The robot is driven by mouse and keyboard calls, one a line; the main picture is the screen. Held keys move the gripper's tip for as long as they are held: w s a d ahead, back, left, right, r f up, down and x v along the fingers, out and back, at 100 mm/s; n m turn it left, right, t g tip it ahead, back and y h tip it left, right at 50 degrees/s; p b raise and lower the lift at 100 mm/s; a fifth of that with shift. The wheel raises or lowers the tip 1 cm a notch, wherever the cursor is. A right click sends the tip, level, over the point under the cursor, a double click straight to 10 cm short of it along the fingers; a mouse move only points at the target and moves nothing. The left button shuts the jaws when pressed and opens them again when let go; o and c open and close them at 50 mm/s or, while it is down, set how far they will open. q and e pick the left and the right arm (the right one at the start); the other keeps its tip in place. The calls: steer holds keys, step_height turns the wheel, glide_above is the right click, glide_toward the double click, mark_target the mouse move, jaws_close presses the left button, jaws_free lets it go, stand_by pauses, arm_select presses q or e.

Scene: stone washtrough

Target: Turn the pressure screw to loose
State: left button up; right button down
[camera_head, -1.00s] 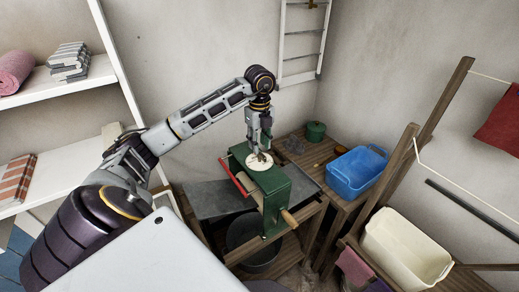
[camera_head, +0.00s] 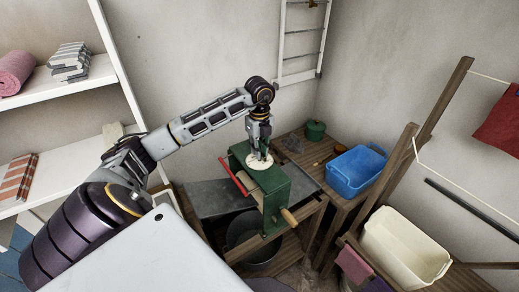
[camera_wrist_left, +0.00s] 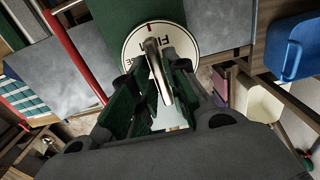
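The pressure screw is a round cream dial with a dark-lettered face (camera_head: 264,174) on top of the green wringer (camera_head: 289,186). My left gripper (camera_head: 260,157) points down over the dial. In the left wrist view its fingers (camera_wrist_left: 157,100) stand on both sides of the bar, with a gap visible; they look partly open. My right gripper is not in view.
The wringer has a red bar (camera_head: 232,178) and a wooden crank grip (camera_head: 289,216). A blue tub (camera_head: 355,172) and a green pot (camera_head: 315,131) stand behind right. A cream tub (camera_head: 405,248) is at lower right. A white shelf (camera_head: 70,84) is at left.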

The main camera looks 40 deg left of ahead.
arm_select(q)
jaws_close()
